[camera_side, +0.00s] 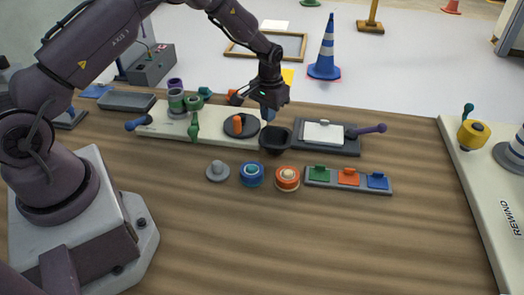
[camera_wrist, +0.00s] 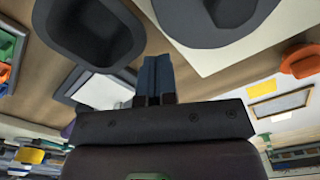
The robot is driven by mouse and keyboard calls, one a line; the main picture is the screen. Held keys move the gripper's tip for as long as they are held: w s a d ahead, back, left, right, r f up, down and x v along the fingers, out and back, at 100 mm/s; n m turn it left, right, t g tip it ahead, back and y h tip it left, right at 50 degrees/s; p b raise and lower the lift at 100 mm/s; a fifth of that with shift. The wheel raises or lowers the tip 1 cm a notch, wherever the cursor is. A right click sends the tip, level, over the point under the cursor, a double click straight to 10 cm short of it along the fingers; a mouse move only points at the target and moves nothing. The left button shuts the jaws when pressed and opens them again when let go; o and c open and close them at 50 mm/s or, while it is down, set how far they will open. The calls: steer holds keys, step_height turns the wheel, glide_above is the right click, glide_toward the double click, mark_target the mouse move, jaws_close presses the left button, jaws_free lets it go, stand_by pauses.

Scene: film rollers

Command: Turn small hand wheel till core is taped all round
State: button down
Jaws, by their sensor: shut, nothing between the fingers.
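My gripper (camera_side: 268,114) is shut and empty, its blue fingers pointing down at the right end of the cream board (camera_side: 222,139). In the wrist view the fingertips (camera_wrist: 156,62) are together, touching nothing I can make out. A dark round disc with an upright orange peg (camera_side: 239,124) sits on the board just left of the gripper; part of a dark disc (camera_wrist: 215,18) shows in the wrist view. A green crank-like handle (camera_side: 194,127) and green-purple rollers (camera_side: 177,102) stand further left. I cannot tell which part is the small hand wheel; no tape is clearly visible on a core.
Blue (camera_side: 251,174) and orange (camera_side: 287,178) rolls stand in front. A REWIND board (camera_side: 487,190) is at right. The front tabletop is clear.

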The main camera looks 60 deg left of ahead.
steer(key=shift+w+d, duration=0.5)
steer(key=shift+w, duration=0.2)
steer(key=shift+c, duration=0.4)
jaws_free()
step_height(320, 180, up, 7)
stand_by(1.0)
